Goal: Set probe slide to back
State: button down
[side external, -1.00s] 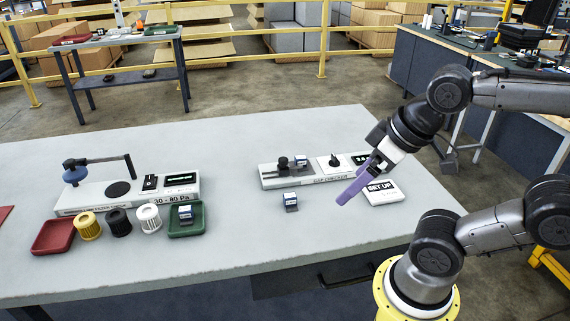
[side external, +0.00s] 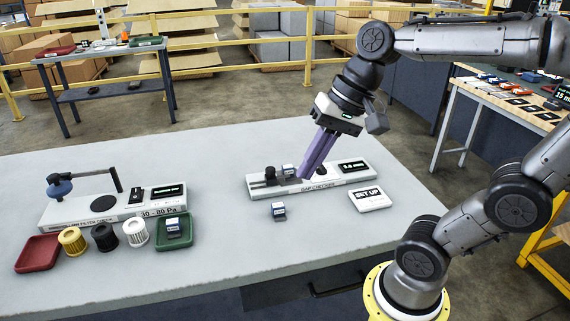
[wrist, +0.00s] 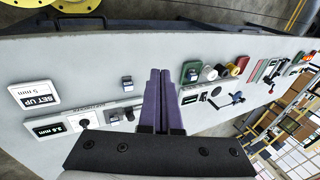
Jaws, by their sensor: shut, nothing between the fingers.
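The gap checker (side external: 325,184) is a long pale unit on the table. Its probe slide, with a dark knob (side external: 270,173), is at the left end. A small blue-and-white block (side external: 288,170) sits on the unit just right of the slide. A display (side external: 354,166) at the right end appears to read 3.6 mm; it also shows in the wrist view (wrist: 47,127). My gripper (side external: 304,176) points down with its purple fingers together and empty. It is over the unit, right of the block; contact cannot be told. The fingers partly hide the middle dial.
Another small block (side external: 279,211) lies in front. The filter check unit (side external: 115,207), several filters, a red tray (side external: 38,253) and a green tray (side external: 174,232) are at left.

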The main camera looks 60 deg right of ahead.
jog(key=w+d+f+m+y, duration=0.3)
jog(key=w+d+m, duration=0.9)
jog(key=w+d, duration=0.25)
jog(key=s+d+f+m+t, duration=0.1)
jog(key=s+d+f+m, duration=0.1)
jog(key=d, duration=0.6)
jog(key=s+d+f+m+t, duration=0.1)
jog(key=s+d+f+m, duration=0.1)
jog(key=d+f, duration=0.5)
jog(key=shift+d+f+m+y, duration=0.15)
jog(key=shift+d+m+y, duration=0.15)
jog(key=shift+d+m, duration=0.65)
send_near(285, 179)
jog(key=shift+w+a+f, duration=0.3)
jog(key=shift+w+a, duration=0.15)
jog(key=shift+a, duration=0.1)
jog(key=shift+w+a+f, duration=0.3)
jog(key=shift+w+a, duration=0.15)
jog(key=shift+a, duration=0.05)
jog(key=shift+w+a+f, duration=0.1)
jog(key=shift+w+a, duration=0.75)
jog(key=shift+w, duration=0.05)
jog(key=shift+w+a, duration=0.6)
